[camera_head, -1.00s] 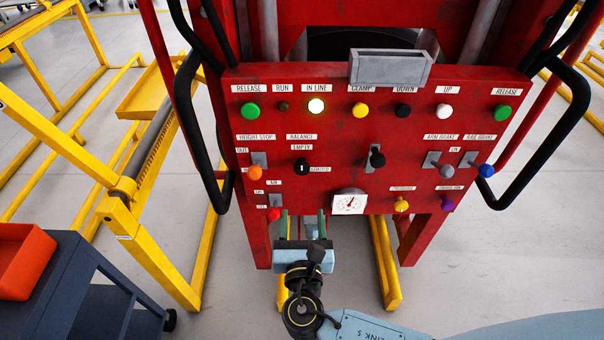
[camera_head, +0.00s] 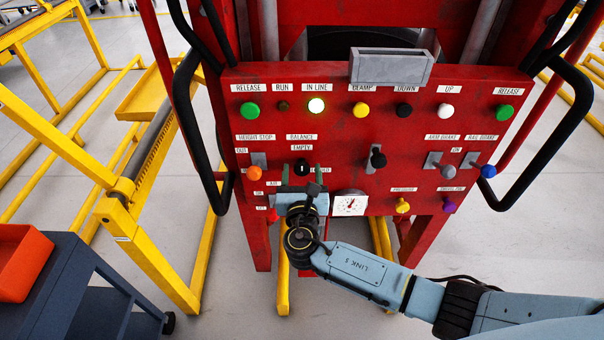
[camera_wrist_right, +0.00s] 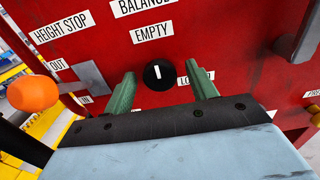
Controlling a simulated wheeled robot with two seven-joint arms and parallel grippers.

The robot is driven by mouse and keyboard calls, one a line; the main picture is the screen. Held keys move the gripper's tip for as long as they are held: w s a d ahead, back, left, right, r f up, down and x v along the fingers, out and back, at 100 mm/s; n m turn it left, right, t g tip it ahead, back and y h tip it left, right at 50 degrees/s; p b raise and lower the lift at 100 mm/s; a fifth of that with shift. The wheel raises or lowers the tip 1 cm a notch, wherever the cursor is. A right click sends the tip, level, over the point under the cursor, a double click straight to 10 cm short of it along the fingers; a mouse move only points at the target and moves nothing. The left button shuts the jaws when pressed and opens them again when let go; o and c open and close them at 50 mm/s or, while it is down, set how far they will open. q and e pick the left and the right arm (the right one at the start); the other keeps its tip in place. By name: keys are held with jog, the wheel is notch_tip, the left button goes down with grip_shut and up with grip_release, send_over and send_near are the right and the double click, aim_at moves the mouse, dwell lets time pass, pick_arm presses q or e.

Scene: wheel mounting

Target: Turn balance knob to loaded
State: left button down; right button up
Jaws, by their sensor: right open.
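The balance knob (camera_head: 301,168) is a small black round knob with a white line on the red panel (camera_head: 335,115). In the right wrist view the knob (camera_wrist_right: 158,74) has its white line pointing up toward the EMPTY label (camera_wrist_right: 152,32). The LOADED label (camera_wrist_right: 196,77) is to its right, partly covered by a finger. My right gripper (camera_head: 301,180) is open, with its green fingers (camera_wrist_right: 162,92) either side of and below the knob in the picture. The knob appears between the fingertips; I cannot tell the remaining depth. My left gripper is not in view.
An orange knob (camera_wrist_right: 33,92) is to the left and a black lever knob (camera_head: 378,160) to the right. A dial gauge (camera_head: 348,204) is at lower right. Black handles (camera_head: 566,130) flank the panel. A dark cart (camera_head: 75,290) stands at lower left.

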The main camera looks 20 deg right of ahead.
jog(key=c, duration=1)
